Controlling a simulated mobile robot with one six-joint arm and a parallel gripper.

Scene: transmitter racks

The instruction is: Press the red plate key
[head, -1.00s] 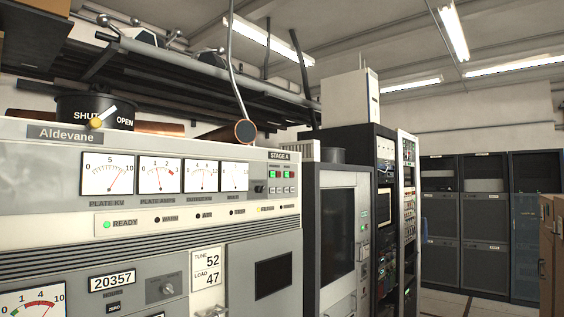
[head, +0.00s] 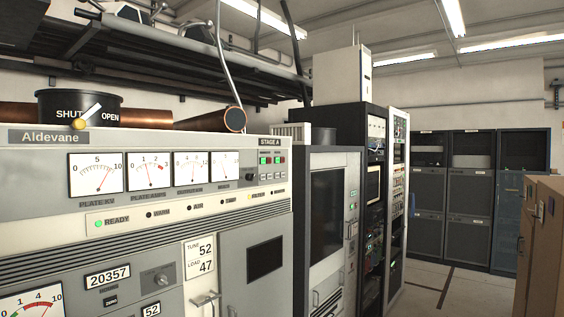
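The grey transmitter cabinet marked Aldevane (head: 150,215) fills the left of the head view. At its upper right is a small panel labelled STAGE A (head: 269,142). Below that label sits a cluster of small keys or lamps (head: 271,160), with green on the left and red towards the right. They are too small to read, so I cannot tell which is the red plate key. A dark knob (head: 250,177) is just left of and below the cluster. My gripper is not in view.
A black drum marked SHUT and OPEN (head: 79,110) and a copper pipe (head: 202,121) are on top of the cabinet. Dark equipment racks (head: 330,225) stand to its right. Floor (head: 425,285) is open between them and a brown cabinet (head: 541,245) at right.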

